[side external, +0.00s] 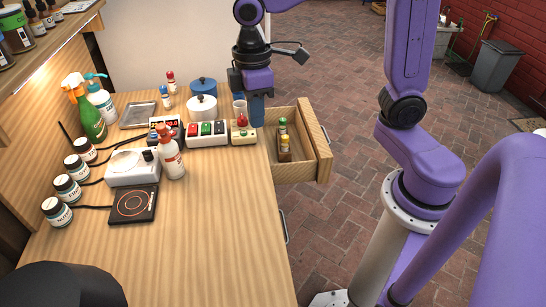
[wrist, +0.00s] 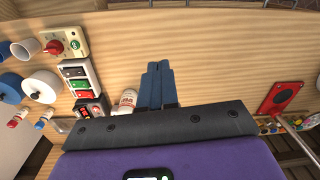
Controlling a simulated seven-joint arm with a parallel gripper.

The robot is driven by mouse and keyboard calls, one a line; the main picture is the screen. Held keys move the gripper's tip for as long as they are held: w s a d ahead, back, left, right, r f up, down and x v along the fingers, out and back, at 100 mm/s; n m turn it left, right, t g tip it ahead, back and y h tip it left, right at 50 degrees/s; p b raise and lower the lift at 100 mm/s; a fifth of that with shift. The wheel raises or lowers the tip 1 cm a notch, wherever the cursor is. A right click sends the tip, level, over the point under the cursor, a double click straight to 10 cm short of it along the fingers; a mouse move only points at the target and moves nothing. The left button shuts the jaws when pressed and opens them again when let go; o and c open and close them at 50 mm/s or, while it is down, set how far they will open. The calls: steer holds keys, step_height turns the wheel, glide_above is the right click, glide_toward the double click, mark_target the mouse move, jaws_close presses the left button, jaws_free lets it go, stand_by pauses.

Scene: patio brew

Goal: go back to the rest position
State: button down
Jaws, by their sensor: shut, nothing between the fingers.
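My gripper (side external: 257,118) has blue fingers pointing down, at the right edge of the wooden counter (side external: 225,240), close to the switch box with a red knob (side external: 243,137). In the wrist view my gripper (wrist: 158,64) has its fingers together with nothing between them, seen against bare wood. The fingertips are partly hard to make out in the side view, and I cannot tell whether they touch the counter.
An open drawer (side external: 318,152) juts out right of the counter, holding small bottles (side external: 283,146). The counter's front is clear.

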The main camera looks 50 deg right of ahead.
steer(key=s+d+f+n, duration=0.1)
steer(key=s+d, duration=0.2)
steer(key=s, duration=0.6)
steer(key=s+d+f, duration=0.2)
steer(key=s, duration=0.6)
steer(key=shift+s+d+n+t, duration=0.3)
steer(key=shift+s+d+n, duration=0.1)
